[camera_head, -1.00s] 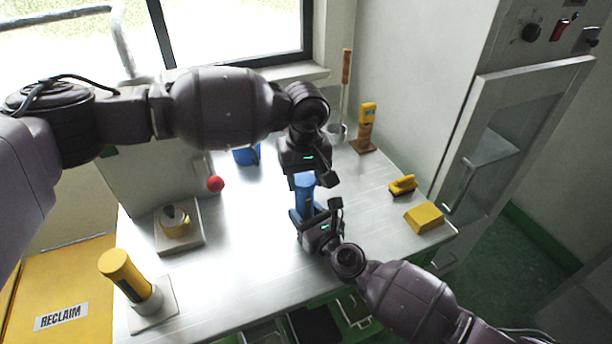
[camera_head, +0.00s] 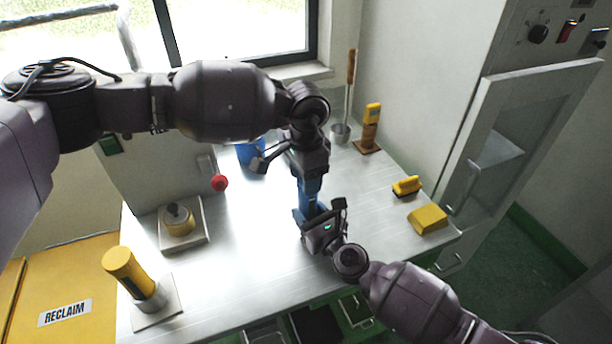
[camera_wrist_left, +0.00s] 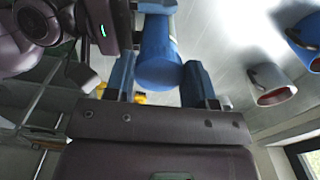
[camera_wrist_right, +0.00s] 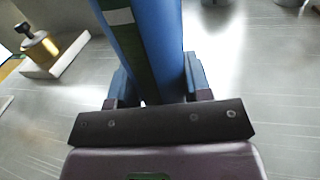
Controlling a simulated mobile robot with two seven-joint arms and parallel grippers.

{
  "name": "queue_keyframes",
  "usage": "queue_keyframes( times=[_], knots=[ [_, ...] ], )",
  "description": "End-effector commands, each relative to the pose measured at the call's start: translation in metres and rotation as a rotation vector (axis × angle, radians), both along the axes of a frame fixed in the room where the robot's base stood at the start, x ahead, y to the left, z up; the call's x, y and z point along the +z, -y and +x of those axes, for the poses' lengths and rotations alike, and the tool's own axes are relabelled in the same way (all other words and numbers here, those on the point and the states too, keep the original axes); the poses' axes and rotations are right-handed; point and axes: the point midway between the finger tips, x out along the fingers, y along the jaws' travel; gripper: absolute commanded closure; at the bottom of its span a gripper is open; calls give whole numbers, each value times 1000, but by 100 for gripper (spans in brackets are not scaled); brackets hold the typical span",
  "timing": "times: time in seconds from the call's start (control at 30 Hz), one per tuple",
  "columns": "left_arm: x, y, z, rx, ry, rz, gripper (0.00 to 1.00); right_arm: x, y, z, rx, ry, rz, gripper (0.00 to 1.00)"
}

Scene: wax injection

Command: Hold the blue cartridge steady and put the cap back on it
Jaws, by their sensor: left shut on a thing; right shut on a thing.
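The blue cartridge (camera_head: 311,190) stands upright above the table, between my two grippers. My right gripper (camera_head: 308,216) is shut around its lower part. In the right wrist view the cartridge (camera_wrist_right: 165,40) shows a dark green stripe and a pale mark. My left gripper (camera_head: 310,174) is above, pointing down, shut at the cartridge's top end. In the left wrist view a closed blue round end, which looks like the cap (camera_wrist_left: 158,76), sits between the blue finger pads. I cannot make out a seam between cap and cartridge.
A blue cup (camera_head: 246,153) and a red knob (camera_head: 220,183) are left of the grippers. A yellow cylinder on a stand (camera_head: 130,270) is front left. A metal pot (camera_head: 340,133) stands at the back. The table (camera_head: 245,250) front is clear.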

Motion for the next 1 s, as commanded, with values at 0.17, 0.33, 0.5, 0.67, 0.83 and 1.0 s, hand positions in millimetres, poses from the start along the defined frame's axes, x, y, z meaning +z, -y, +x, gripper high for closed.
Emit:
queue_keyframes(
  times=[0.17, 0.33, 0.5, 0.67, 0.83, 1.0],
  knots=[
    [1, 0, 0, -29, 0, -1, 72, 0, 0, 0, 0, -1, -1, 100],
    [1, 0, 0, -27, 0, -1, 72, 0, 0, 0, 0, -1, -1, 100],
    [1, 0, 0, -26, 0, -1, 27, 0, 0, 0, 0, -1, -1, 100],
    [0, 0, 0, -25, 0, 0, 24, 0, 0, 0, 0, -1, -1, 100],
    [2, 0, 0, -25, 0, -1, 24, 0, 0, 0, 0, -1, -1, 100],
    [15, 0, 1, -26, 2, -1, 24, 0, 0, 0, 0, -1, -1, 100]
  ],
)
